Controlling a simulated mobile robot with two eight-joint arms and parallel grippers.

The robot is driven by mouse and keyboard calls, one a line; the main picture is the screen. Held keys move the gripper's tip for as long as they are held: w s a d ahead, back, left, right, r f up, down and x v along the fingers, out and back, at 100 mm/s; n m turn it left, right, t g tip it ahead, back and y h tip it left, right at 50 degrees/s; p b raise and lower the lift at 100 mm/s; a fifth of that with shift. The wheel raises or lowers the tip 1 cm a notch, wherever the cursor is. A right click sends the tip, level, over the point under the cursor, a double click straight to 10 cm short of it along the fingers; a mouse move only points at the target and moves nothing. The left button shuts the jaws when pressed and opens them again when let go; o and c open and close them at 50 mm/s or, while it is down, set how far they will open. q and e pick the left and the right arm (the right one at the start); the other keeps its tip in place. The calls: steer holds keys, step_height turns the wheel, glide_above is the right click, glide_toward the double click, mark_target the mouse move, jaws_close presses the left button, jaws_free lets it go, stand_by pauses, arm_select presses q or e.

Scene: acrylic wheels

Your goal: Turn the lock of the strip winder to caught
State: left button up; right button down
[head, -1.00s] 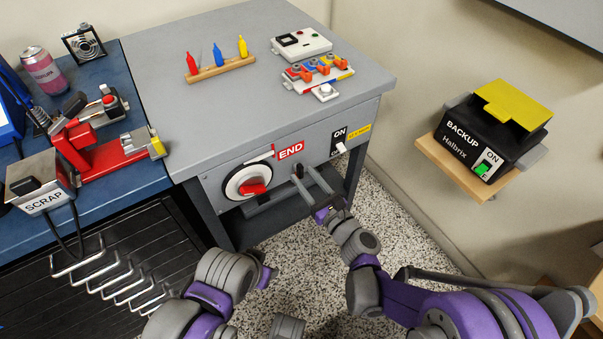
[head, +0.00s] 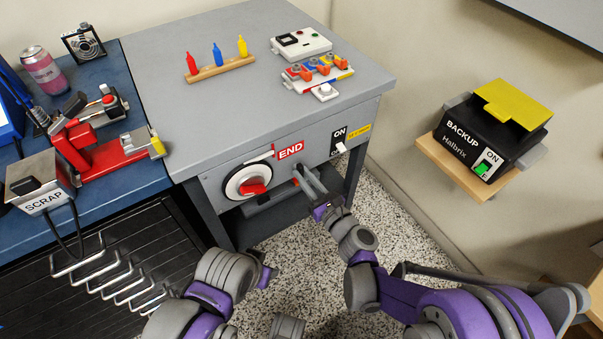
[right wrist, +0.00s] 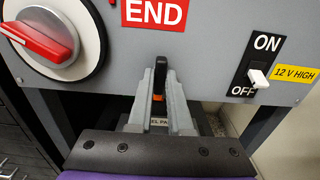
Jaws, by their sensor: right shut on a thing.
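A small black lever (right wrist: 159,78), apparently the lock, stands out from the grey cabinet front under the red END sign (right wrist: 154,12). It has an orange patch low down and points upright in the right wrist view. My right gripper (right wrist: 159,100) is shut on this lever, one grey finger on each side. In the head view the right gripper (head: 304,178) reaches the cabinet front and hides most of the lever. A white dial with a red knob (head: 252,187) sits left of it. My left gripper (head: 267,276) hangs low over the floor; its jaw opening is unclear.
An ON/OFF switch (head: 341,148) is right of the lever, its white toggle toward OFF. The cabinet top (head: 210,110) carries coloured bottles and small devices. A BACKUP box (head: 492,130) stands on a wall shelf at right. Speckled floor (head: 385,210) is clear.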

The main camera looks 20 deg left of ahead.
steer(key=m+b, duration=0.1)
steer(key=m, duration=0.1)
steer(key=shift+m, duration=1.3)
steer(key=m+b, duration=0.1)
steer(key=m, duration=0.2)
steer(key=shift+m, duration=0.8)
